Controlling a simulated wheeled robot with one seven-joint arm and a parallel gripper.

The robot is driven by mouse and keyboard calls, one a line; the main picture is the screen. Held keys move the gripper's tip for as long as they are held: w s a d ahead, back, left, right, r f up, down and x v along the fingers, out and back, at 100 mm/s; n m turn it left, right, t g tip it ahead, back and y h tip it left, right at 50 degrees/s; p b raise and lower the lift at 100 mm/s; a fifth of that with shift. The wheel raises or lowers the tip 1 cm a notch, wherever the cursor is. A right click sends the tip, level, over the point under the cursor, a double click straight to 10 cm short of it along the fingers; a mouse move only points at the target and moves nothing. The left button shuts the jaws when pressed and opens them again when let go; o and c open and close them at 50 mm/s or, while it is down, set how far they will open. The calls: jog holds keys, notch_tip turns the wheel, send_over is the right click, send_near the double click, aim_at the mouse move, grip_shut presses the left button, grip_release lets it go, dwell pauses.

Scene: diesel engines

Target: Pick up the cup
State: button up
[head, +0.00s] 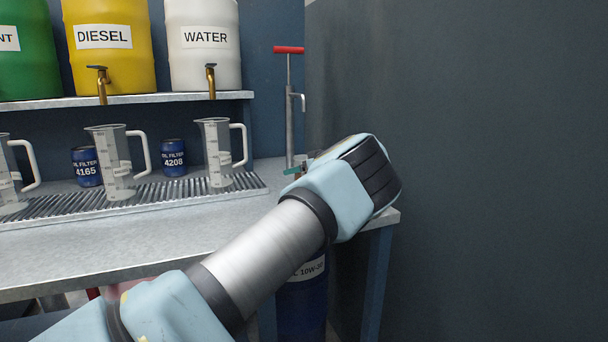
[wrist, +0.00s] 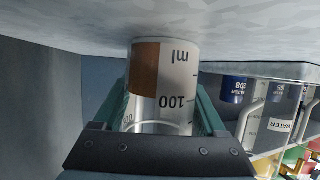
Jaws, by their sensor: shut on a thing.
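The cup (wrist: 178,75) is a small clear cylinder with an orange-brown patch and "100 ml" markings, seen upside down in the wrist view. My gripper (wrist: 163,110) is shut on it, with one green finger on each side. The end of the cup away from my gripper appears against the grey worktop; I cannot tell whether they touch. In the head view my gripper (head: 292,170) is mostly hidden behind my wrist at the right end of the worktop, and the cup is largely hidden there too.
Measuring jugs (head: 116,163) stand on a slotted drain strip (head: 150,197) along the worktop (head: 130,245), with blue oil filters (head: 173,158) behind. Labelled barrels (head: 203,45) sit on the shelf above. A red-handled pump (head: 289,110) stands behind my gripper. A dark wall (head: 480,150) is close on the right.

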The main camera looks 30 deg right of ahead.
jog(key=c, duration=0.5)
jog(key=shift+r, duration=0.15)
